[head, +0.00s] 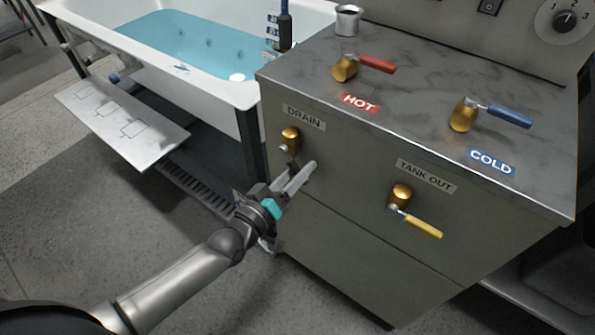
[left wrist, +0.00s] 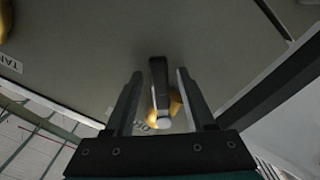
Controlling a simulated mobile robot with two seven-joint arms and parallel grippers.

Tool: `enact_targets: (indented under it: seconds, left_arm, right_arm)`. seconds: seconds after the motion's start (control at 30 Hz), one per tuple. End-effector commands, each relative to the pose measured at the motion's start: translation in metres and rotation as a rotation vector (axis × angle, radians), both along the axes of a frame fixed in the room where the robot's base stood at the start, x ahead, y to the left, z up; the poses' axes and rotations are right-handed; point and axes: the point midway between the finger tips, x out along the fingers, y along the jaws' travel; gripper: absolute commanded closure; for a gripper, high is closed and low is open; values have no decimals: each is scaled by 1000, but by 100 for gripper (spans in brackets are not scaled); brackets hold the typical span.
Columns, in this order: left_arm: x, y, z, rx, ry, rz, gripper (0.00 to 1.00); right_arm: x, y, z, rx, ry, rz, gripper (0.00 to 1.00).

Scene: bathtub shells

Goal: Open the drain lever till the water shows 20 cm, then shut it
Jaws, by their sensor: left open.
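The drain lever (head: 290,136) is a brass valve with a dark handle on the cabinet front, under the DRAIN label (head: 304,117). Its handle points down, partly hidden by my left gripper (head: 298,176). In the left wrist view the dark handle (left wrist: 158,75) lies between the two open fingers of my left gripper (left wrist: 160,78), with the brass body (left wrist: 174,102) behind it. I see gaps on both sides of the handle. Blue water (head: 190,42) stands in the white tub (head: 110,42). A marked depth scale (head: 272,30) is at the tub's end, too small to read.
The yellow TANK OUT lever (head: 418,222) is right of the drain lever. The red HOT lever (head: 375,63) and blue COLD lever (head: 508,115) are on the cabinet top (head: 430,90), with a metal cup (head: 348,20).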

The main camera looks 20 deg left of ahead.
Motion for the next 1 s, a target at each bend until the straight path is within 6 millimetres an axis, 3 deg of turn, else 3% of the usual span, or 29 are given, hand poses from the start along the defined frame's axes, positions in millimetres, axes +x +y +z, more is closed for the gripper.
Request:
enact_targets:
  seconds: [0.13, 0.63, 1.0]
  left_arm:
    - [0, 0, 0, 0, 0, 0, 45]
    - [0, 0, 0, 0, 0, 0, 100]
    - [0, 0, 0, 0, 0, 0, 100]
  right_arm:
    - [0, 0, 0, 0, 0, 0, 50]
    - [0, 0, 0, 0, 0, -1, 50]
    - [-1, 0, 0, 1, 1, -1, 50]
